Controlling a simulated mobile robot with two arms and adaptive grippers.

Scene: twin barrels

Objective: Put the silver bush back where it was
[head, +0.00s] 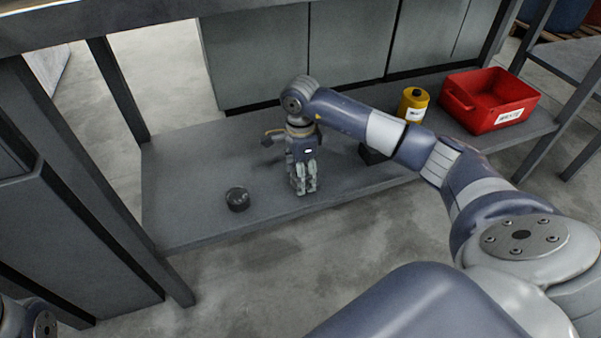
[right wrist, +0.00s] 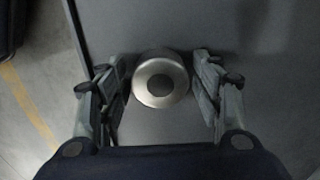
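The silver bush (right wrist: 160,79) is a round metal piece with a dark centre, seen from above in the right wrist view on a grey surface. My right gripper (right wrist: 160,72) is open, with one finger on each side of the bush. Narrow gaps seem to show between the fingers and the bush. In the head view my right gripper (head: 304,188) points down at the grey shelf (head: 195,170), and the bush is hidden there. My left gripper is out of view; only a bit of my left arm shows at the bottom left corner.
A black round piece (head: 237,199) sits on the shelf, left of my right gripper. A dark block (head: 371,155) is partly hidden behind my right arm. A yellow can (head: 412,105) and a red bin (head: 490,100) stand further right. Posts and an upper board frame the shelf.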

